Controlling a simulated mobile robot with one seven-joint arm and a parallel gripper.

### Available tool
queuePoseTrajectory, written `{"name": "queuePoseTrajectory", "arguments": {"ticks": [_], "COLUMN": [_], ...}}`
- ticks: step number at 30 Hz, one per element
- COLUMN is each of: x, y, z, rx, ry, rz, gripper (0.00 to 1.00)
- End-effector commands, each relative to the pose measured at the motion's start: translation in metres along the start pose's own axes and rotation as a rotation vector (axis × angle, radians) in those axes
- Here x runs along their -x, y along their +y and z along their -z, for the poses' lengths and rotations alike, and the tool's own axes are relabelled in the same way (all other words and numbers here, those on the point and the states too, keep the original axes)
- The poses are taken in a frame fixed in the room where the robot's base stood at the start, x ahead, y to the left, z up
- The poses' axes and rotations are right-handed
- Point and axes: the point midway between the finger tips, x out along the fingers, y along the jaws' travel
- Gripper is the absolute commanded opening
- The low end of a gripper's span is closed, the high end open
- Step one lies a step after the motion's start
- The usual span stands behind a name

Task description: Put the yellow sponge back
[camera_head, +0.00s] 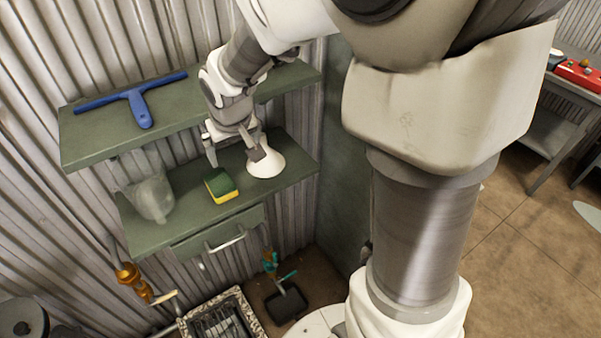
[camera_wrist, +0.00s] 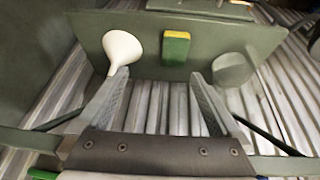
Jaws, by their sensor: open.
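The yellow sponge (camera_head: 221,186) has a green top layer and lies on the lower green shelf (camera_head: 190,217), between a white funnel and a clear jug. It also shows in the wrist view (camera_wrist: 176,47), beyond my fingers and apart from them. My gripper (camera_head: 236,158) is open and empty over the lower shelf, close behind the sponge and beside the funnel. In the wrist view my gripper (camera_wrist: 160,95) has its two fingers wide apart, with only shelf edge and corrugated wall between them.
The white funnel (camera_head: 266,162) stands right of the sponge, very near my gripper. The clear jug (camera_head: 152,198) stands to the left. A blue squeegee (camera_head: 135,98) lies on the upper shelf (camera_head: 90,150). A drawer (camera_head: 220,235) hangs below the lower shelf.

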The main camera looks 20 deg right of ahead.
Motion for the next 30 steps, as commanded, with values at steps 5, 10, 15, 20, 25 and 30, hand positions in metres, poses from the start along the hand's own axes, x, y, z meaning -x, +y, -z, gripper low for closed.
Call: {"name": "queuePoseTrajectory", "arguments": {"ticks": [5,10,15,20,25,30], "x": [0.064,0.113,0.152,0.176,0.186,0.188], "y": [0.022,0.034,0.042,0.042,0.040,0.039], "z": [-0.026,-0.061,-0.101,-0.137,-0.159,-0.165], "rx": [-0.038,-0.073,-0.112,-0.141,-0.157,-0.159], "ry": [0.023,0.039,0.056,0.069,0.076,0.076], "rz": [-0.041,-0.059,-0.060,-0.044,-0.027,-0.021], "gripper": [1.00,1.00,1.00,1.00,1.00,1.00]}}
